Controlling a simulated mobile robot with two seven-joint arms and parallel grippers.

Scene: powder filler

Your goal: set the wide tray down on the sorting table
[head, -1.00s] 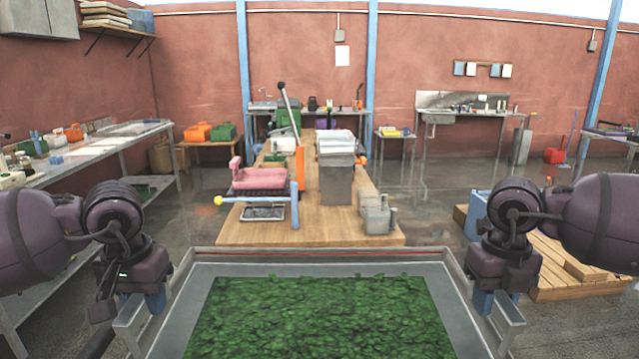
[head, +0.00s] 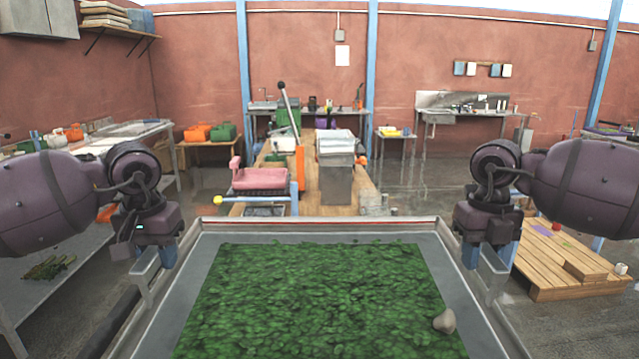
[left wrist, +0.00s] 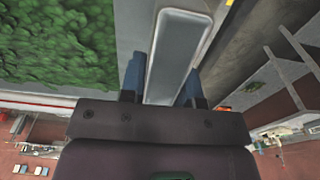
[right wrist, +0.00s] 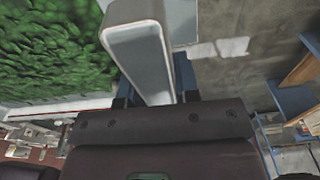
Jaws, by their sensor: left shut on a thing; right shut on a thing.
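The wide tray (head: 207,262) is a grey metal tray with a bed of green leaves (head: 310,300) in it. It is held up in front of me and looks about level. A small grey-brown lump (head: 444,321) lies on the leaves near the right side. My left gripper (head: 160,262) is shut on the tray's left handle, which shows between the blue fingers in the left wrist view (left wrist: 172,60). My right gripper (head: 480,252) is shut on the right handle, also seen in the right wrist view (right wrist: 140,55). I cannot tell which table is the sorting table.
A wooden table (head: 375,188) with a pink-topped press (head: 260,178) stands just beyond the tray. A long metal bench (head: 140,132) runs along the left. A wooden pallet (head: 570,255) lies on the floor at right.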

